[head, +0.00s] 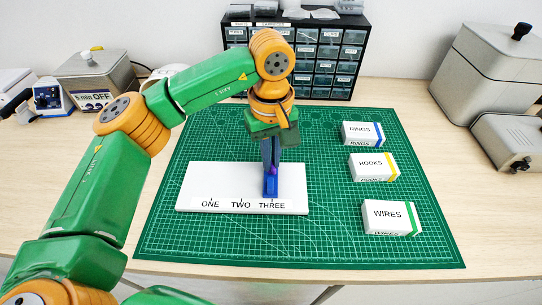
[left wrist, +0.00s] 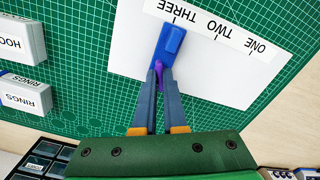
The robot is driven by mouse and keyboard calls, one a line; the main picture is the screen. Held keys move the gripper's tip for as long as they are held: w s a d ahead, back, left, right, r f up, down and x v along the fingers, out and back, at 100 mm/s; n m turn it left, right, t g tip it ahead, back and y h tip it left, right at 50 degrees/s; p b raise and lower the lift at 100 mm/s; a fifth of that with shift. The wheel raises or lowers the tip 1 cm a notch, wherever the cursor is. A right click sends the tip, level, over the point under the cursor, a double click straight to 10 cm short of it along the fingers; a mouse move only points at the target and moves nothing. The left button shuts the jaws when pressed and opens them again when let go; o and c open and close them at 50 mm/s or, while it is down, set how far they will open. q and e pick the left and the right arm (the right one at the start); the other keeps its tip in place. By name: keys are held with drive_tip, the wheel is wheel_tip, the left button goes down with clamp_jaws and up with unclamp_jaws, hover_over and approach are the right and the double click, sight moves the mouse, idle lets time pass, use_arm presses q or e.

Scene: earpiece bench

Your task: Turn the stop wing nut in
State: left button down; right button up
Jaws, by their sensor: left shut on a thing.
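A white board (head: 225,180) with the labels ONE, TWO and THREE lies on the green mat. A blue block (head: 271,186) stands on it at the THREE mark, and it also shows in the left wrist view (left wrist: 172,42). A small purple piece (left wrist: 159,74), seemingly the wing nut, is at the near end of the blue block in the wrist view. My left gripper (left wrist: 158,84) points down over the block, its narrow fingers shut on the purple piece. The fingers hide much of that piece, so its turn angle cannot be told. My right gripper is not in view.
Three white boxes, RINGS (head: 362,133), HOOKS (head: 373,167) and WIRES (head: 390,216), stand on the right of the green cutting mat (head: 330,235). A dark drawer cabinet (head: 345,60) stands behind. The mat between board and boxes is clear.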

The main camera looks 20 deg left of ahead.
use_arm(q)
drive_tip(key=m, duration=0.4)
drive_tip(key=shift+m, duration=0.4)
idle(0.4)
drive_tip(key=c, duration=1)
unclamp_jaws()
drive_tip(key=shift+o, duration=0.2)
drive_tip(key=shift+s, duration=0.1)
wheel_tip(320, 180, up, 7)
drive_tip(key=shift+r, duration=0.15)
